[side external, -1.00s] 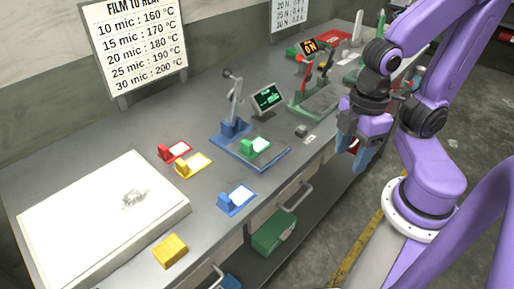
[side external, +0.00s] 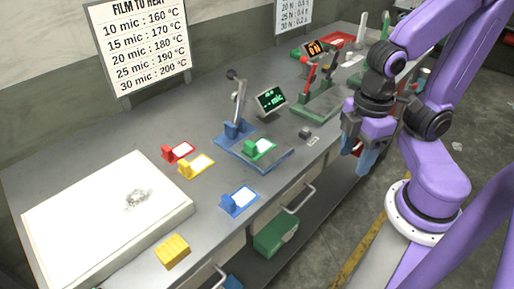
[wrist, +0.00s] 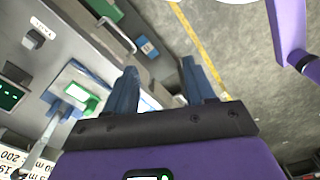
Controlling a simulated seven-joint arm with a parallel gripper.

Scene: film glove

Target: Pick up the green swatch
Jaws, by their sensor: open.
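The green swatch (side external: 259,148), a white card with a green block at one end, lies on the blue base of the lever gauge (side external: 237,125). It also shows in the wrist view (wrist: 82,101), at the left. My gripper (side external: 362,155) hangs beyond the bench's front edge, to the right of the swatch and well apart from it. In the wrist view its two blue fingers (wrist: 158,80) are spread with nothing between them.
A green press (side external: 318,100), a yellow block (side external: 172,251) and a pale slab (side external: 105,215) are also on the bench.

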